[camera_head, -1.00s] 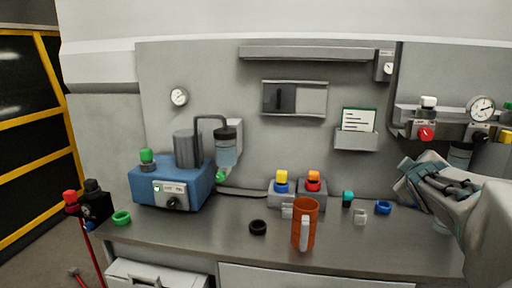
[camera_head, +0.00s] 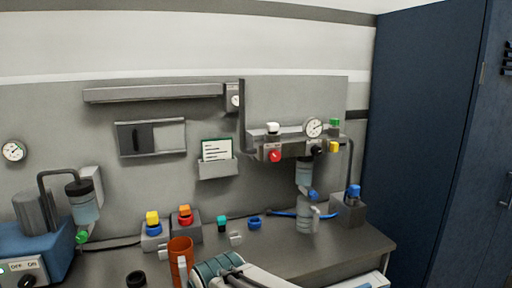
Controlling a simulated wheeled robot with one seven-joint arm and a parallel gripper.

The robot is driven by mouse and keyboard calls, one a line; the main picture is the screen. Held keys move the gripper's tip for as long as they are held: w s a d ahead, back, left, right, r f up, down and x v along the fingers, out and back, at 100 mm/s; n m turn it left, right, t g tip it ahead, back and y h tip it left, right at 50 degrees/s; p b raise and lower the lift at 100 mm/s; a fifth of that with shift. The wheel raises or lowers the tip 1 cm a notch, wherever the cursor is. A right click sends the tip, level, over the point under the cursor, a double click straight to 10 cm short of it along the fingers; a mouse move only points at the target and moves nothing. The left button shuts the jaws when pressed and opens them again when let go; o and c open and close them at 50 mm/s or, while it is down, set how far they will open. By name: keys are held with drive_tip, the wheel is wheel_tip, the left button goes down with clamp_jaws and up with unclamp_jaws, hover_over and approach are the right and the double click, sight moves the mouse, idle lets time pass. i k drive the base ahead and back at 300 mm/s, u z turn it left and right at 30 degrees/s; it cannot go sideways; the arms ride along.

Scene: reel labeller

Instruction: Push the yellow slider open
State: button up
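No part that is plainly a yellow slider shows. A wall panel (camera_head: 170,138) at left has a dark sliding plate with a black handle (camera_head: 142,138) at its left side and a bare light section to its right. A small yellow part (camera_head: 333,147) sits at the right end of the wall shelf, beside a black knob; I cannot tell whether it slides. My gripper (camera_head: 222,268) shows partly at the bottom edge, low in front of the bench and well below the panel and shelf. Its fingertips are not clear, so its opening cannot be told.
A card holder (camera_head: 217,167) and a long rail (camera_head: 155,93) project from the wall. A blue cabinet (camera_head: 425,150) stands at right.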

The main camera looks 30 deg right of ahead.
sight(334, 146)
drive_tip(key=z, duration=1.55)
